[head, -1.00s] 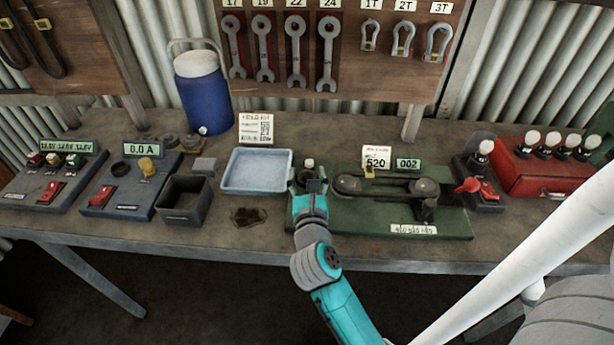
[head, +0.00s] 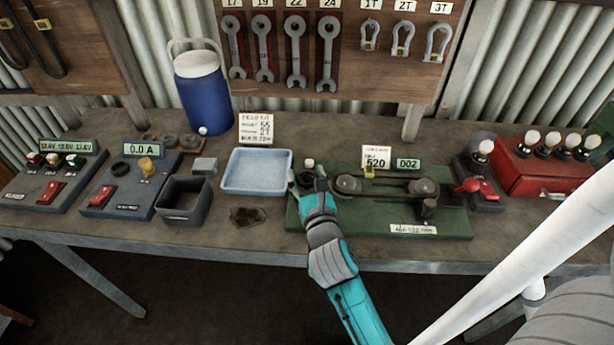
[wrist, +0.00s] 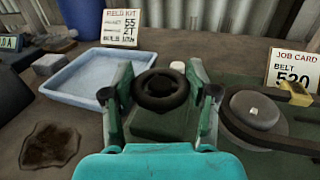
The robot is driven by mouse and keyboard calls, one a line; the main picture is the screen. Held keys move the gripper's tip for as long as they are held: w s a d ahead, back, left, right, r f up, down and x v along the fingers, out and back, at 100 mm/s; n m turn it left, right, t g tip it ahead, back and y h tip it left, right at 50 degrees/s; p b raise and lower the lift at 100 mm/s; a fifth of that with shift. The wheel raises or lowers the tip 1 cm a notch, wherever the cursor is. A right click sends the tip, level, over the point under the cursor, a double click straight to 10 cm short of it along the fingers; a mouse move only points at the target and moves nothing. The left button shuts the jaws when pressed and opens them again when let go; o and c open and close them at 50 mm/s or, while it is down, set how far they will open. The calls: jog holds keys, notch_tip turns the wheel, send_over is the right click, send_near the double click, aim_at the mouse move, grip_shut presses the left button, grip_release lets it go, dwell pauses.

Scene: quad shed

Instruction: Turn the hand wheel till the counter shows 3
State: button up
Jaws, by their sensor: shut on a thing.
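The counter (head: 408,163) on the green board (head: 380,225) reads 002. The dark round hand wheel (wrist: 162,90) sits at the board's left end, between the two fingers of my gripper (wrist: 166,88) in the wrist view. My gripper is shut on the wheel. In the head view my gripper (head: 308,180) covers most of the wheel. A small white-topped knob (head: 308,163) shows just behind the fingers, and it also shows in the wrist view (wrist: 178,67). A belt-and-pulley unit (head: 385,187) lies to the right of my gripper.
A pale blue tray (head: 257,190) stands close on the left, with a dark stain (head: 248,216) in front. A job card (head: 376,160) reading 520 stands behind the pulleys. A red switch unit (head: 478,187) is right of the board. A black bin (head: 184,218) is further left.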

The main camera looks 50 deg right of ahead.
jog(key=o, duration=1.2)
jog(key=v, duration=1.2)
jog(key=s+n, duration=0.1)
jog(key=n, duration=0.1)
jog(key=s+n, duration=0.2)
jog(key=s+n+t, duration=0.1)
jog(key=s+n, duration=0.1)
jog(key=n, duration=0.1)
jog(key=shift+a+h, duration=0.3)
jog(key=s+a+f+m+y, duration=0.3)
jog(key=s+a+m, duration=0.1)
jog(key=m, duration=0.8)
jog(key=s+a+f+m+y, duration=0.3)
jog(key=s+m, duration=0.4)
jog(key=m, duration=0.5)
jog(key=s+a+f+m+y, duration=0.3)
jog(key=s+a+m+y, duration=0.2)
jog(key=m, duration=0.6)
jog(key=shift+s+a+f+m+g, duration=0.3)
jog(key=shift+s+a+m+g, duration=0.1)
jog(key=shift+s+a, duration=0.3)
